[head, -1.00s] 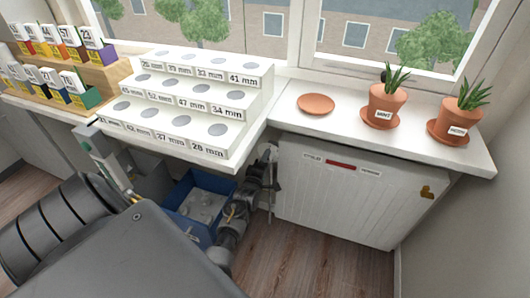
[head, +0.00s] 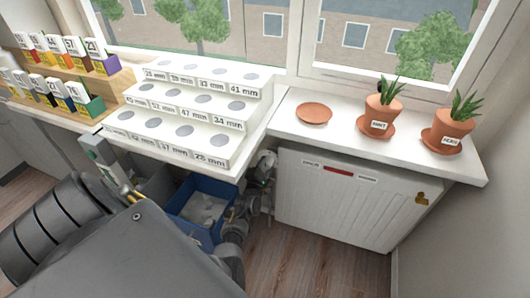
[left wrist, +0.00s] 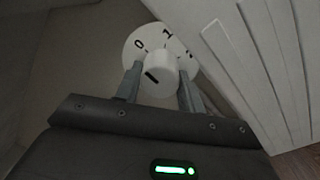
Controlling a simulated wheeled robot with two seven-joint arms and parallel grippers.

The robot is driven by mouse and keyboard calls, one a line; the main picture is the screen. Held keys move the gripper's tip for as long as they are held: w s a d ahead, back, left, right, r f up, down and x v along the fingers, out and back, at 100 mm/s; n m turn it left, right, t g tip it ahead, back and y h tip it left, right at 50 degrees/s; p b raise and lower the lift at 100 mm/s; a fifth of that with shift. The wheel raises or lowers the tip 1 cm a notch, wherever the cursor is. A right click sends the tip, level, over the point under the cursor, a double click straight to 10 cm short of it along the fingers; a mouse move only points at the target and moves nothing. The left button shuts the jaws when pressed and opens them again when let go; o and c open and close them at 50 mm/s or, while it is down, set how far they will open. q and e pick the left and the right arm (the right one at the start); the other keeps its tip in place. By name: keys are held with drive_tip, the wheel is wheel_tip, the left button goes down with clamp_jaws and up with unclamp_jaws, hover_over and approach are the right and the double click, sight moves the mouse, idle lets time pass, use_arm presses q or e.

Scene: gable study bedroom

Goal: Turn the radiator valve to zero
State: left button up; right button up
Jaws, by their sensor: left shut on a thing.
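The radiator valve shows in the left wrist view as a white round knob (left wrist: 161,70) on a white dial plate (left wrist: 140,40). The figures 0 and 1 stand on the upper part of the plate, with more marks to the right. A dark line lies on the knob's face, low and left of its middle. My left gripper (left wrist: 160,88) is shut on the knob, one finger on each side. In the head view my left gripper (head: 265,170) is at the left end of the white radiator (head: 345,195), and the valve cannot be made out there. My right gripper is not in view.
A white sill (head: 420,150) overhangs the radiator and bears two potted plants and an empty saucer (head: 314,113). A white stepped stand (head: 185,125) is on the left. A blue crate (head: 190,205) is below it. Wood floor (head: 290,255) lies clear before the radiator.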

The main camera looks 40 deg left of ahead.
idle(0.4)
use_arm(q)
drive_tip(key=o, duration=1)
drive_tip(key=shift+a, duration=0.1)
